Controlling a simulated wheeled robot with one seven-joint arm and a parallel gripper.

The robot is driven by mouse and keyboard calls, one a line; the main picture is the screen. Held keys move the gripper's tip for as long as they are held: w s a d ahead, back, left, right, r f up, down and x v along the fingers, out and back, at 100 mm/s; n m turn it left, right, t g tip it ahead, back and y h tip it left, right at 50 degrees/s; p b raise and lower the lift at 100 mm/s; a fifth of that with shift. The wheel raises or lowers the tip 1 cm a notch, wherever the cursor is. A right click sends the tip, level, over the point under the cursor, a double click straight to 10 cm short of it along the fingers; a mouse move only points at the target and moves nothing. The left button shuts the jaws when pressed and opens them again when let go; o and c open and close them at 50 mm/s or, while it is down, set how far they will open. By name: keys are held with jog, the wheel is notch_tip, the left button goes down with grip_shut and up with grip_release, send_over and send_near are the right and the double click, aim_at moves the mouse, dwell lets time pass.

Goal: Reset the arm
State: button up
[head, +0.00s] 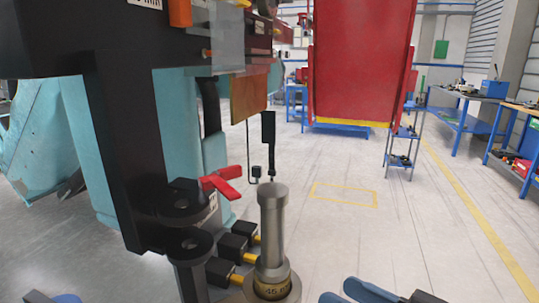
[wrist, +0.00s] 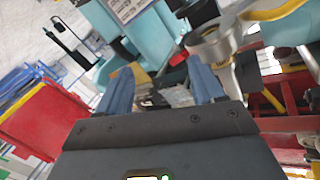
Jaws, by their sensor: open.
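My gripper (head: 350,294) shows at the bottom edge of the head view, with two blue fingers. Most of its body and my arm are cut off there. In the wrist view my gripper (wrist: 160,82) has its fingers spread apart with nothing held between them. A grey metal pin (head: 272,225) stands upright in a round base (head: 286,291), to the left of my gripper and apart from it in the head view.
A black and teal machine frame (head: 120,150) with a red handle (head: 222,182) fills the left. A red panel (head: 360,60) stands behind. Blue workbenches (head: 480,92) and a small shelf stand (head: 402,150) are at the right. The floor (head: 410,220) ahead is clear.

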jog(key=s+d+f+m+t+h, duration=0.1)
jog(key=s+d+f+m+h, duration=0.3)
jog(key=s+f, duration=0.3)
jog(key=s+d+f+m+t+h, duration=0.1)
jog(key=s+d+f+m+h, duration=0.25)
jog(key=s+f+h, duration=0.3)
jog(key=s+d+r+n+t+h, duration=0.1)
jog(key=s+d+r+n+h, duration=0.1)
jog(key=s, duration=1.5)
jog(key=shift+d+r+n, duration=0.45)
jog(key=shift+d+r, duration=0.05)
jog(key=shift+r, duration=0.15)
jog(key=shift+c, duration=0.2)
